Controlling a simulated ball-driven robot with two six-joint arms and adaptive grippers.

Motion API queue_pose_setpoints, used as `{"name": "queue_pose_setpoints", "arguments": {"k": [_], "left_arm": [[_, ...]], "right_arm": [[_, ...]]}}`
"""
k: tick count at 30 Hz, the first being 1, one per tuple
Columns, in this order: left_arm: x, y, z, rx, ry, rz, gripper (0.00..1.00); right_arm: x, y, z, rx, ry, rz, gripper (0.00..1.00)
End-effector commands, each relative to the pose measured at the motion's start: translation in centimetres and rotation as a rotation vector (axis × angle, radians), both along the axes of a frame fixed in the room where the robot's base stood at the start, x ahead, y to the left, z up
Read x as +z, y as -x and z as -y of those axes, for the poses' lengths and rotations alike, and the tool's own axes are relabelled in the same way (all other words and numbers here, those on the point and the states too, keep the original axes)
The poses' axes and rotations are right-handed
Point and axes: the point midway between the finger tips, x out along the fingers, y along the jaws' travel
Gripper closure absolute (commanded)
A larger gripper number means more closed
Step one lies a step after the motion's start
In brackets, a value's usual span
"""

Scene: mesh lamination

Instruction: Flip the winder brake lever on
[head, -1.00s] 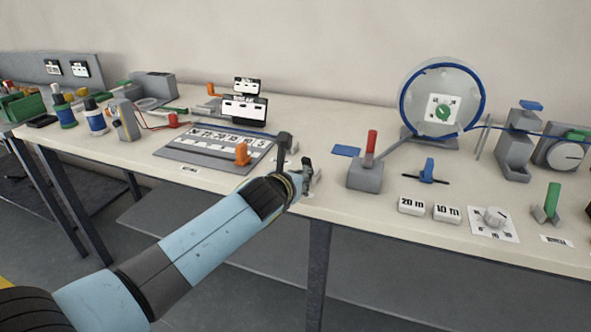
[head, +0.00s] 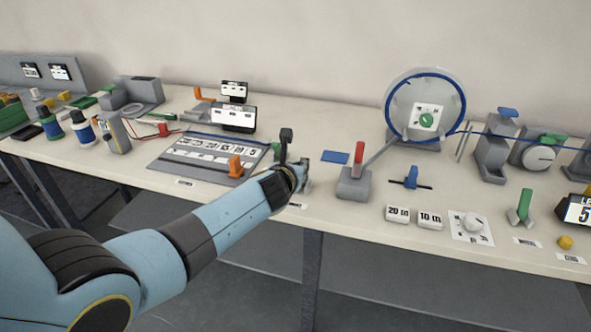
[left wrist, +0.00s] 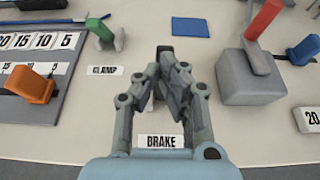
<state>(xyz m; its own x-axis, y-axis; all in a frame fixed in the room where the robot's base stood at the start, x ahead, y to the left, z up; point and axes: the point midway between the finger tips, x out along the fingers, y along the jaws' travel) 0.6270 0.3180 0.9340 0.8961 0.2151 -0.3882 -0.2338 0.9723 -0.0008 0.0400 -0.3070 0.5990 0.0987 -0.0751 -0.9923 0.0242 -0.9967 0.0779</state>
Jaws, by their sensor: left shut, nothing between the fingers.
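My left gripper (head: 304,170) is shut and empty near the table's front edge, left of the grey block with the red lever. In the left wrist view its fingers (left wrist: 170,68) are together above the table, behind a white BRAKE label (left wrist: 160,141). The winder wheel (head: 426,72), with a blue rim, stands at the back right. My right gripper is not in view.
A red lever (left wrist: 264,20) on a grey block (left wrist: 250,82) stands right of my gripper. A green lever (left wrist: 99,29) stands by the CLAMP label (left wrist: 104,71). An orange lever (left wrist: 30,84) is at left. A blue pad (left wrist: 191,30) lies flat behind.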

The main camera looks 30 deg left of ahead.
Motion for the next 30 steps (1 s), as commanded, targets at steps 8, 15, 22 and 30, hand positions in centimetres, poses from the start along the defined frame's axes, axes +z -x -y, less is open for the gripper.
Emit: {"name": "queue_pose_setpoints", "arguments": {"k": [8,15,22,30], "left_arm": [[0.2,-1.1,-0.3,-0.001,-0.002,0.000,1.00],[0.2,-1.5,-0.4,0.000,-0.001,0.000,1.00],[0.2,-1.6,-0.4,0.000,0.000,0.000,1.00],[0.2,-1.6,-0.4,0.000,-0.001,0.000,1.00]], "right_arm": [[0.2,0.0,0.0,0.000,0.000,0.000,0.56],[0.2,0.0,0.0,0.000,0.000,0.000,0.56],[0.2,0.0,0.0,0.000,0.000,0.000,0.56],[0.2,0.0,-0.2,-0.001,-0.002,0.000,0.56]]}}
